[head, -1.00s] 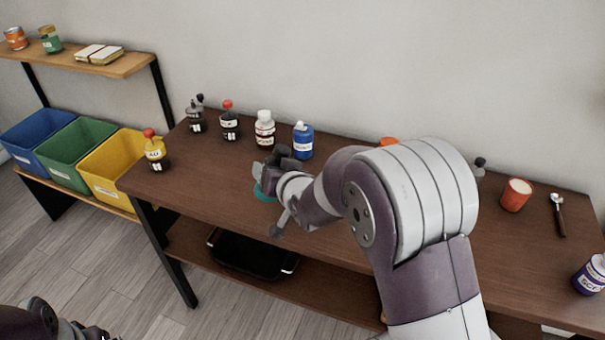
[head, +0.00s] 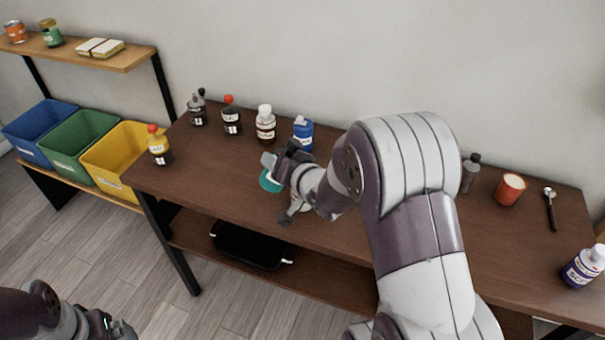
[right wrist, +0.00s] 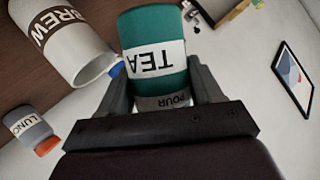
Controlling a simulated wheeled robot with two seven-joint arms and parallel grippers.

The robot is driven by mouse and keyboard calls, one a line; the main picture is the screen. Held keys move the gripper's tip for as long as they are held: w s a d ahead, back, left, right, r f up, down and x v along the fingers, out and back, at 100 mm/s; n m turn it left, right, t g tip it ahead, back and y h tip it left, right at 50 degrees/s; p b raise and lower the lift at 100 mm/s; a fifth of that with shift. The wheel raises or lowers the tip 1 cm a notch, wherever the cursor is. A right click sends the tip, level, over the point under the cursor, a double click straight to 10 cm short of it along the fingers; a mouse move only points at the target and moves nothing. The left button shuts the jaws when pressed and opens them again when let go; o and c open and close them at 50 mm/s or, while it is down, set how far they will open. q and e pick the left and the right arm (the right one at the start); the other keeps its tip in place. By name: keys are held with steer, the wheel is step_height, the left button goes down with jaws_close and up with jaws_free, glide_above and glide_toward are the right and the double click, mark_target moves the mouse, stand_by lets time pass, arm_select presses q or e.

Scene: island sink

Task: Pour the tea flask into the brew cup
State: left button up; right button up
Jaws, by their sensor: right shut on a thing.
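The teal flask labelled TEA (right wrist: 155,42) is between the two fingers of my right gripper (right wrist: 165,95), which is shut on it. In the head view the flask (head: 270,181) hangs tilted at my right gripper (head: 282,165), above the table. The brew cup (right wrist: 62,40), white with a brown BREW band, is close beside the flask in the wrist view. Its open mouth shows. In the head view the cup is mostly hidden behind my right gripper and arm. No liquid shows. My left gripper (head: 118,328) is at the lower left edge, away from the table; its jaws are unclear.
Several bottles, including a blue one (head: 303,133), stand along the table's back edge. An orange cup (head: 510,189), spoon (head: 551,208) and purple-labelled bottle (head: 583,266) are at right. My right arm covers the middle.

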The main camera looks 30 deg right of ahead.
steer(key=shift+d+r+y+p, duration=0.2)
steer(key=shift+d+y+p, duration=0.1)
steer(key=shift+p, duration=0.2)
steer(key=shift+d+r+m+y+p, duration=0.2)
steer(key=shift+m+y+p, duration=0.1)
steer(key=shift+m+p, duration=0.35)
stand_by(0.5)
steer(key=shift+d+r+m+t+y+p, duration=0.1)
steer(key=shift+r+m+t+y+p, duration=0.2)
steer(key=shift+m+y, duration=0.35)
stand_by(0.9)
steer(key=shift+f+m+b, duration=0.55)
steer(key=shift+m, duration=0.05)
stand_by(0.7)
steer(key=shift+d+r+m+t+y, duration=0.2)
steer(key=shift+m+t+y, duration=0.1)
steer(key=shift+m+y, duration=0.3)
stand_by(1.0)
